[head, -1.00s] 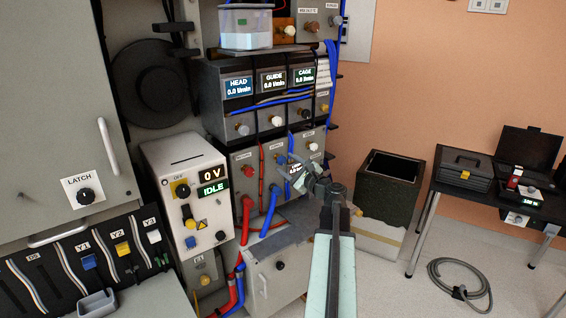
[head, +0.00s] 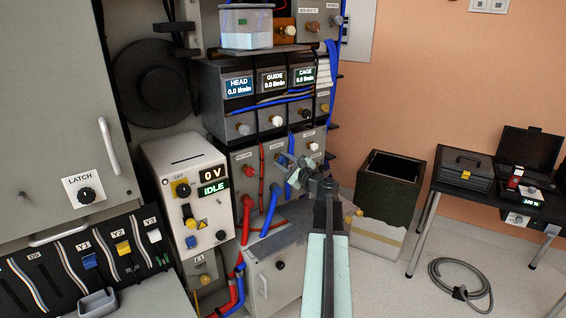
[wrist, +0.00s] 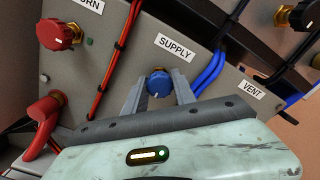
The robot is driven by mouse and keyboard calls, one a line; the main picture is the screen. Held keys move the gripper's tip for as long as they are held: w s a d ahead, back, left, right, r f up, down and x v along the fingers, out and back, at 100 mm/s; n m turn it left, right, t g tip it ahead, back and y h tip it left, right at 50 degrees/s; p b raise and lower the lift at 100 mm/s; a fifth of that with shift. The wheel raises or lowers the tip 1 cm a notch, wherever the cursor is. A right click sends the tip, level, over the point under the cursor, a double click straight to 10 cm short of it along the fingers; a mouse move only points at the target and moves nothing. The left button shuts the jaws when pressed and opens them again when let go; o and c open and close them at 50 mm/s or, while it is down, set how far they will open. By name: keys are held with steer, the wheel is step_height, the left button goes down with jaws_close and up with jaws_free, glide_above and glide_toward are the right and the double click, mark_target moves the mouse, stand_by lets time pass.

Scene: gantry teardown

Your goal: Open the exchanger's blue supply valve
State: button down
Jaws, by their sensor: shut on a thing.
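The blue supply valve knob (wrist: 158,83) sits below the SUPPLY label (wrist: 174,47) on the grey exchanger panel in the wrist view. My gripper (wrist: 159,90) has one finger on each side of the knob and is shut on it. A white mark shows on the knob's face. In the head view my gripper (head: 293,170) reaches the exchanger panel from the front right. Its jaws largely hide the blue knob there.
A red return knob (wrist: 59,34) is at the upper left of the wrist view, with red cables beside it. Blue cables (wrist: 210,72) run close to the right finger. A VENT label (wrist: 253,90) is further right. A dark open bin (head: 393,168) stands right of my arm.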

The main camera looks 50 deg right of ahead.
steer(key=n, duration=0.4)
steer(key=shift+n, duration=0.3)
steer(key=n, duration=0.4)
steer(key=shift+n, duration=0.3)
steer(key=n, duration=0.4)
steer(key=shift+n, duration=2.1)
steer(key=c, duration=1)
jaws_free()
